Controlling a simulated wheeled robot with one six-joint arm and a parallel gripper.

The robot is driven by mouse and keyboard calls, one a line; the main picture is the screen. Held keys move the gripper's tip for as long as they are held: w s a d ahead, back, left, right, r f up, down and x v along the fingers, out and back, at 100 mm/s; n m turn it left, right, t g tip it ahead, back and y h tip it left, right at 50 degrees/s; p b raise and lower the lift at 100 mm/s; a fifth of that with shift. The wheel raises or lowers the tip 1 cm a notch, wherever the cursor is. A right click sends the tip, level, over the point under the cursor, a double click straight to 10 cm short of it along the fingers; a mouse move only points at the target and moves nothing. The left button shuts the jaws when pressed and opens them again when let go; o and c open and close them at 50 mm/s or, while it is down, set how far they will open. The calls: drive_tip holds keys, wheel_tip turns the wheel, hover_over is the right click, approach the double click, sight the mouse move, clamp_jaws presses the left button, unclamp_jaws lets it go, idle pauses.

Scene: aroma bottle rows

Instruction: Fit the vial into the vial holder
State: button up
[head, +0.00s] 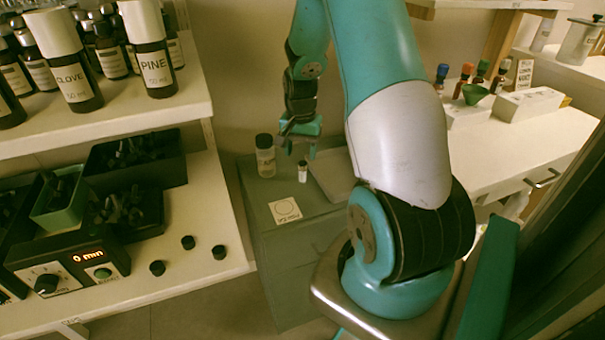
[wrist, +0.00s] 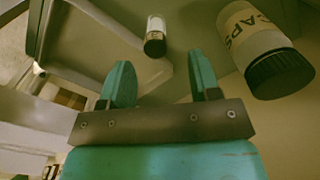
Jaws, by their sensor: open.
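The vial (head: 302,172), small and pale with a dark cap, stands on the grey cabinet top in the head view. In the wrist view the vial (wrist: 155,27) lies ahead of the fingertips, roughly in line with the gap between them, and is not held. My gripper (head: 300,147) is open and empty above the vial; its two teal fingers (wrist: 160,65) stand apart in the wrist view. I cannot tell for sure which thing is the vial holder; white blocks (head: 527,104) stand on the right-hand counter, one beside a green funnel.
A larger jar (head: 265,160) with a black cap, labelled CAPS in the wrist view (wrist: 245,30), stands left of the vial. A shallow tray (head: 328,185) lies to its right. A card with a circle (head: 285,211) lies in front. Shelves with bottles (head: 72,75) fill the left.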

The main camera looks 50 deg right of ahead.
sight(303, 163)
drive_tip(key=f, duration=0.5)
drive_tip(key=shift+s+a+b, duration=0.1)
drive_tip(key=shift+s+b, duration=0.2)
clamp_jaws()
drive_tip(key=shift+r, duration=0.15)
